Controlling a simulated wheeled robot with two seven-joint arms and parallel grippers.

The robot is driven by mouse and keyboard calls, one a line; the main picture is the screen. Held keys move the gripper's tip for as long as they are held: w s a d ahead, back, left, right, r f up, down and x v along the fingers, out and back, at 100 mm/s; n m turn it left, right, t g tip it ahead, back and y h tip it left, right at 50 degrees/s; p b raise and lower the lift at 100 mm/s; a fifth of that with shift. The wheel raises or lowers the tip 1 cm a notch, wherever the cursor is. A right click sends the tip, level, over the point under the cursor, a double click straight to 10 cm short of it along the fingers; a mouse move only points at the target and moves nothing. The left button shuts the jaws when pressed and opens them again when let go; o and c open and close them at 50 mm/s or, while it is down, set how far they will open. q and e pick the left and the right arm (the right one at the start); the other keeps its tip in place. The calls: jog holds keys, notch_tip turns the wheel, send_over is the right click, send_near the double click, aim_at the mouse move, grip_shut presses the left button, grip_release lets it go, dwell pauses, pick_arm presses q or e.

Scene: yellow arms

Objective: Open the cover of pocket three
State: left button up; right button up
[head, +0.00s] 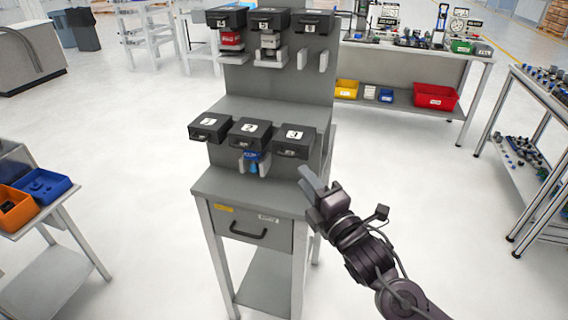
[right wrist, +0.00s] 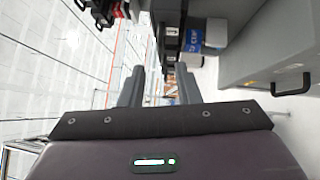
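A grey stand (head: 262,92) carries two rows of black box-like pockets with white number labels. In the lower row are a left pocket (head: 210,127), a middle pocket (head: 249,132) and a right pocket (head: 294,140); the right one's label seems to read 3, but the digits are small. Its cover looks shut, with a handle on the front. My right gripper (head: 306,179) is below and in front of this right pocket, apart from it. In the right wrist view its two fingers (right wrist: 158,88) stand apart with nothing between them. My left gripper is not in view.
Upper pockets (head: 268,21) hang above a red can (head: 231,40) and other items. A blue item (head: 254,160) sits under the lower middle pocket. The stand has a drawer (head: 252,228) below. A side table with orange (head: 16,208) and blue bins (head: 42,186) stands left.

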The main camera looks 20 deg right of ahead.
aim_at(287, 156)
jog(key=p+x, duration=0.1)
jog(key=x, duration=0.5)
jog(key=shift+w+r+p, duration=0.1)
jog(key=shift+p, duration=0.25)
jog(key=shift+w+a, duration=0.1)
jog(key=shift+w, duration=0.35)
grip_shut()
